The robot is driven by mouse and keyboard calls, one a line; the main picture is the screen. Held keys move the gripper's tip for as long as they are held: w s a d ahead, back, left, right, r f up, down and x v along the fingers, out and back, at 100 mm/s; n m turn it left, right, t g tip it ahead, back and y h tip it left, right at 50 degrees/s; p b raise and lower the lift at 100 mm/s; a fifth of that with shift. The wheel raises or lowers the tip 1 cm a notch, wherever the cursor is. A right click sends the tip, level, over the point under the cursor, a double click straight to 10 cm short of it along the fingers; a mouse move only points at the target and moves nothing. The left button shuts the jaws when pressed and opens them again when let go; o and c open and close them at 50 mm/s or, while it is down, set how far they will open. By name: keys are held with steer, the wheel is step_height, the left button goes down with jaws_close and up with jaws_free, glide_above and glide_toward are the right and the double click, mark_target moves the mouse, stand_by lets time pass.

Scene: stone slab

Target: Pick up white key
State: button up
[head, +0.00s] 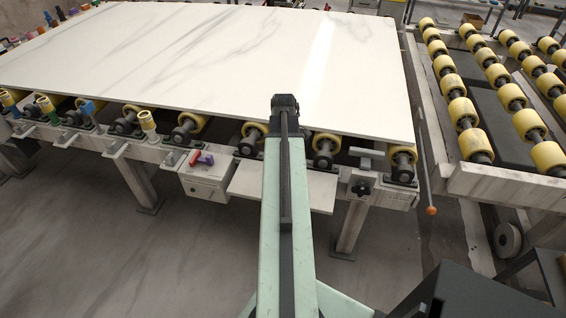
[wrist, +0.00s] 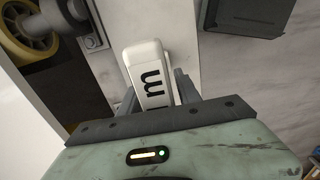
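The white key (wrist: 145,58) shows in the wrist view as a pale block with rounded corners and a dark letter "m" on its face. Its lower end runs down to the dark front edge of my gripper (wrist: 157,82). My gripper's dark fingers show close along the left and right sides of the key. I cannot tell whether they press on it or stand slightly apart. In the head view my arm reaches toward the front edge of the slab and hides the gripper, and I cannot make out the key there.
A large white stone slab (head: 200,50) lies on a frame with yellow rollers (head: 188,122). A white shelf (head: 245,190) juts out at the front, beside a grey box (head: 205,180) with a red and purple item. A roller rack (head: 480,90) stands right. Bare floor (head: 120,260) lies front left.

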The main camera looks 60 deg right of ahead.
jaws_close()
stand_by(1.2)
